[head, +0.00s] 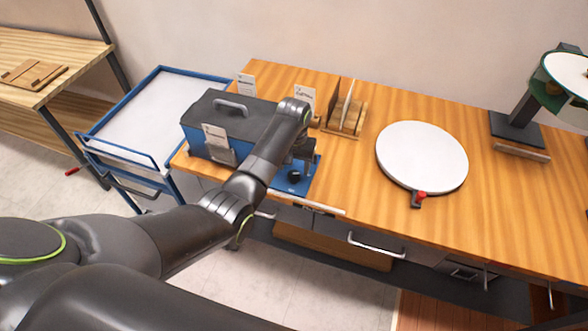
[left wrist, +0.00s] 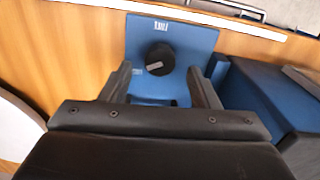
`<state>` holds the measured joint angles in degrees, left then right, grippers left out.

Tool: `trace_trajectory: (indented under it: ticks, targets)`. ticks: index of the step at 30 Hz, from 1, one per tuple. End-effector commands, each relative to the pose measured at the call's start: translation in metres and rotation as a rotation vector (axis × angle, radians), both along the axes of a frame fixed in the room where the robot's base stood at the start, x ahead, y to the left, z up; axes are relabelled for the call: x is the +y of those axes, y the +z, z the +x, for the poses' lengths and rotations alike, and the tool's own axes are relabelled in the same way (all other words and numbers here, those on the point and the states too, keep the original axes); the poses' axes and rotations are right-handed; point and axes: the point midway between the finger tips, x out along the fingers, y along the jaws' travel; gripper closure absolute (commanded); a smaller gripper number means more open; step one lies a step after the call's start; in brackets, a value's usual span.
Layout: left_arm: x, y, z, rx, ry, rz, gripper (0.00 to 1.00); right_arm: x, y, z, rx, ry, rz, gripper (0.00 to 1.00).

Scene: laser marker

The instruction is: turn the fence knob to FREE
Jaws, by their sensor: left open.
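The fence knob (left wrist: 160,58) is round and black on a blue plate (left wrist: 190,38), with a light pointer mark toward the lower left in the left wrist view. Small white labels sit above and below it, too small to read surely. In the head view the knob (head: 294,177) is at the front of the blue base beside the marker. My left gripper (left wrist: 159,72) is open, its fingers on either side of the knob's line in the wrist view, with nothing between them that I can see gripped. It also shows in the head view (head: 301,160). My right gripper is not in view.
The dark-lidded blue machine (head: 205,110) stands left of my gripper. A wooden rack (head: 345,122) is behind, and a white round plate (head: 422,155) with a red-tipped clamp lies to the right. A blue cart (head: 150,105) stands left of the bench.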

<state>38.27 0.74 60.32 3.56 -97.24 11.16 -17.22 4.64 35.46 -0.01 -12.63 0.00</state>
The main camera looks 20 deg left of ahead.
Motion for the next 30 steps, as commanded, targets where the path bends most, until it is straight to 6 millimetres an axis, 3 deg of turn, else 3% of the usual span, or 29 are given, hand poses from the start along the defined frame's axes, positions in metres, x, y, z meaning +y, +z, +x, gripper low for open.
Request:
trace_trajectory:
  ticks: [6, 18, 28, 30]
  targets:
    - [0.000, -0.023, 0.000, 0.002, 0.000, 0.000, 0.45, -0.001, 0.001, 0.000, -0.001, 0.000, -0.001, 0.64]
    - [0.000, -0.029, 0.000, 0.000, 0.000, 0.000, 0.45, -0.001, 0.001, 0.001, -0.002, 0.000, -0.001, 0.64]
    - [0.000, -0.029, 0.000, 0.000, 0.000, 0.000, 0.86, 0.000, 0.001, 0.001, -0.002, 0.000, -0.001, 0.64]
    - [0.000, -0.029, 0.000, 0.000, 0.000, 0.000, 0.89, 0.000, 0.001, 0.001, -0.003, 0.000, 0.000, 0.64]
